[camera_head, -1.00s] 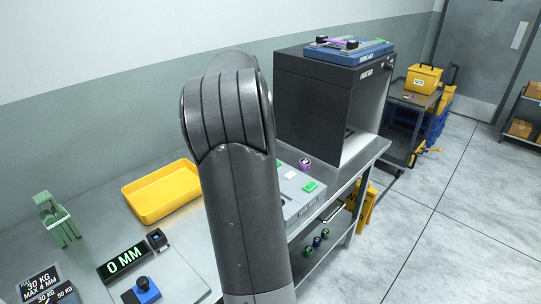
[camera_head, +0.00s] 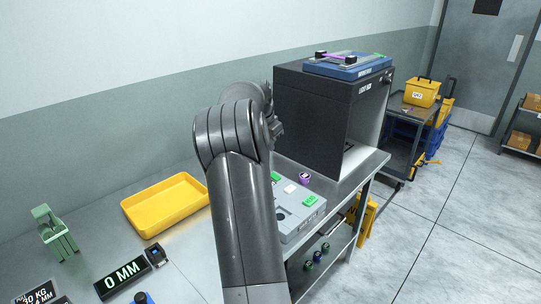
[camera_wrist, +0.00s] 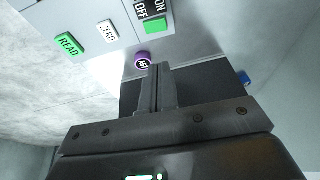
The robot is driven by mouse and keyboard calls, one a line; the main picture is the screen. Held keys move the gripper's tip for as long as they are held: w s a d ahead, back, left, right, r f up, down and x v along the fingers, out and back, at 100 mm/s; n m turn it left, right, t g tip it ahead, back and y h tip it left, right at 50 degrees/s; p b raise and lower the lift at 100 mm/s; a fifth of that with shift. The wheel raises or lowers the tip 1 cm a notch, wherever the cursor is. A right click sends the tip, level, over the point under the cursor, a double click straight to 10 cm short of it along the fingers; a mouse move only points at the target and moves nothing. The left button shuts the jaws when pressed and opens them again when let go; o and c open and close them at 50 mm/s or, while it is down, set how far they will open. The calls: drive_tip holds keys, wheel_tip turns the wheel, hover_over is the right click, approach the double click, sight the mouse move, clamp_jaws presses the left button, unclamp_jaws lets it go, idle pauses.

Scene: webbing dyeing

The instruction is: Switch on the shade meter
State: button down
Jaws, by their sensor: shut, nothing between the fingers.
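The shade meter, a light grey box (camera_head: 297,222), sits on the metal bench, partly hidden behind my arm in the head view. Its panel (camera_wrist: 85,12) shows upside down in the wrist view, with a green READ button (camera_wrist: 69,44), a white ZERO button (camera_wrist: 107,31) and a green switch (camera_wrist: 155,24) beside ON and OFF labels. My gripper (camera_wrist: 155,72) is shut and empty. In the wrist view its fingertips appear just below the switch, over a purple round piece (camera_wrist: 143,60); contact cannot be told. My arm hides the fingers in the head view.
A dark cabinet (camera_head: 315,115) stands close behind the meter, with a blue device (camera_head: 347,66) on top. A yellow tray (camera_head: 165,205), a green stand (camera_head: 54,235) and a 0 MM display (camera_head: 123,276) are on the left of the bench. Open floor lies to the right.

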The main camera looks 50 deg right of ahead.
hover_over(277, 177)
drive_tip(key=w+a, duration=0.1)
wheel_tip(277, 177, down, 11)
drive_tip(key=shift+w+r, duration=0.1)
drive_tip(key=shift+w, duration=0.05)
drive_tip(key=shift+w+f, duration=0.15)
drive_tip(key=shift+f, duration=0.6)
drive_tip(key=shift+w+f+g, duration=0.15)
drive_tip(key=shift+f+g, duration=0.15)
drive_tip(key=shift+g, duration=0.1)
drive_tip(key=shift+s+r, duration=0.1)
drive_tip(key=shift+s, duration=0.8)
drive_tip(key=shift+r, duration=0.1)
